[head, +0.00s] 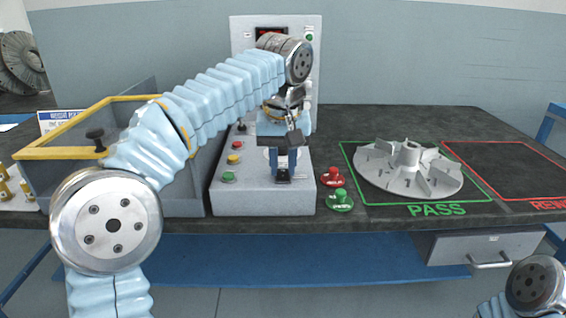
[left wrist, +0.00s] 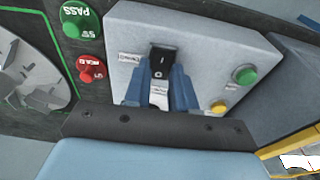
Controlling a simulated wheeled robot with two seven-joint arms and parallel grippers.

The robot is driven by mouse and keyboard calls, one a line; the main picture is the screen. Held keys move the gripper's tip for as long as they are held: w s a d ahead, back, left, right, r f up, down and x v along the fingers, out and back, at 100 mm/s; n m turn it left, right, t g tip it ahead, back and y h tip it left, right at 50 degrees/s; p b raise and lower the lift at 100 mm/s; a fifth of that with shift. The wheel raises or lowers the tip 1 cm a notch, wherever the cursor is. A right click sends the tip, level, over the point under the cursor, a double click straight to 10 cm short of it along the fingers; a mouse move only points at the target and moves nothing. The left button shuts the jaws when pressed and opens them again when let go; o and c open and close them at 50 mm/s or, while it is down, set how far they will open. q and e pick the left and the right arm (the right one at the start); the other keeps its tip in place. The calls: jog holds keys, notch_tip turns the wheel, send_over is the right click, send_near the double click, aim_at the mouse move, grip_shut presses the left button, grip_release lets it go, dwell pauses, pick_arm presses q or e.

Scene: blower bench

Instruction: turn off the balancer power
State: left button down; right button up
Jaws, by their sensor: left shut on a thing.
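The balancer (head: 225,195) is a grey console with an upright panel behind it. Its power switch (left wrist: 161,60) is a black rocker with I and O marks, set in the console's front part. My left gripper (head: 283,172) reaches down over the console to this switch. In the left wrist view its two blue fingers stand on either side of the rocker, and my left gripper (left wrist: 160,82) is shut on it. In the head view the fingers largely hide the switch. My right gripper is not in view; only part of my right arm shows at the lower right.
Green (head: 229,177), yellow and red buttons sit left of the switch. A red button (head: 332,177) and a green PASS button (head: 340,200) stand to its right. A grey impeller (head: 408,172) lies on the PASS square. A yellow-rimmed guard (head: 60,153) stands left.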

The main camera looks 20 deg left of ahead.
aim_at(283, 176)
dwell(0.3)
pick_arm(q)
jog(key=c, duration=0.9)
grip_release()
jog(key=shift+r, duration=0.1)
jog(key=shift+s+d+r, duration=0.1)
jog(key=shift+s+r, duration=0.05)
jog(key=shift+r, duration=1.05)
jog(key=shift+s+a+r, duration=0.1)
jog(key=shift+s+r, duration=0.05)
jog(key=shift+r, duration=1.1)
jog(key=shift+s+d+r, duration=0.1)
jog(key=shift+s+r, duration=0.05)
jog(key=shift+r, duration=1.05)
